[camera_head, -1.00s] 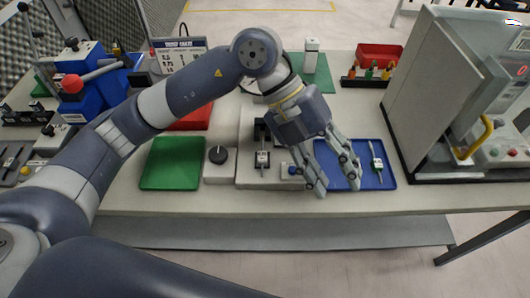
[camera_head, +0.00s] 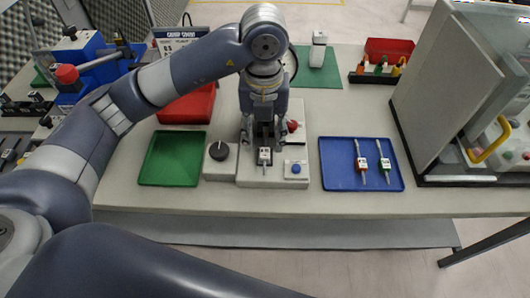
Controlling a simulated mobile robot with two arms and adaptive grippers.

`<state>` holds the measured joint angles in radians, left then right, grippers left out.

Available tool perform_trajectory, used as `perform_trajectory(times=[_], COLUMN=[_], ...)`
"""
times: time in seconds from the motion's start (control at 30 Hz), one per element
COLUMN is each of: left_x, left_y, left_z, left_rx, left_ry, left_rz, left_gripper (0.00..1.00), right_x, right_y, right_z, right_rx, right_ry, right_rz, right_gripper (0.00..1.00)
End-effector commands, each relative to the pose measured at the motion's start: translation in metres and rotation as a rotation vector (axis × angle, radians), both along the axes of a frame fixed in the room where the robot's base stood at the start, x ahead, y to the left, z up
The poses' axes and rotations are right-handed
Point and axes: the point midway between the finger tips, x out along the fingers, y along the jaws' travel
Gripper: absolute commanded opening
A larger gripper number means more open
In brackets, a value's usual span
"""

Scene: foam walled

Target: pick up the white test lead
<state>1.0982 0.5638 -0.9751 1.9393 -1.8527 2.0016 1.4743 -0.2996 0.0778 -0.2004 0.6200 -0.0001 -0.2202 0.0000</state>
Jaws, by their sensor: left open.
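A small white test lead (camera_head: 264,158) stands on the light grey fixture (camera_head: 262,178) at the middle of the bench, its upper part hidden by my gripper. My left gripper (camera_head: 263,143) points down right over it, open, with one finger on each side of the lead. I cannot tell whether the fingers touch it. My right gripper is not in view.
A blue tray (camera_head: 340,181) to the right holds a red-marked lead (camera_head: 361,163) and a green-marked lead (camera_head: 383,163). A black knob (camera_head: 219,151) and an empty green tray (camera_head: 170,160) lie left. A grey cabinet (camera_head: 440,90) stands far right.

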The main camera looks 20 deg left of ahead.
Motion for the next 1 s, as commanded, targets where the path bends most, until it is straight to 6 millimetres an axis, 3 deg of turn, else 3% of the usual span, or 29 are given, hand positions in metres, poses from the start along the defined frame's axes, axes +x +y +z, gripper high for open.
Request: perform_trajectory(times=[0.4, 0.67, 0.7, 0.9, 1.0], left_x=[0.007, 0.007, 0.007, 0.007, 0.007], left_y=[0.001, 0.001, 0.0, 0.0, 0.0], left_z=[-0.048, -0.053, -0.053, -0.053, -0.053], left_rx=[-0.001, -0.002, -0.002, -0.002, -0.002], left_ry=[0.003, 0.0, 0.0, 0.0, 0.0], left_rz=[0.001, 0.0, 0.0, 0.0, 0.0], left_gripper=[0.43, 0.43, 0.41, 0.0, 0.0], right_x=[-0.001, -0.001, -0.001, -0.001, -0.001], right_y=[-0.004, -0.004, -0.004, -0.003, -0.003], right_z=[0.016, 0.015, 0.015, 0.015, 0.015], right_rx=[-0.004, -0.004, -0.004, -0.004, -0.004], right_ry=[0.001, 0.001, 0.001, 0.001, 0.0], right_rz=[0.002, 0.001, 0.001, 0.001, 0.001], right_gripper=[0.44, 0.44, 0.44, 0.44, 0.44])
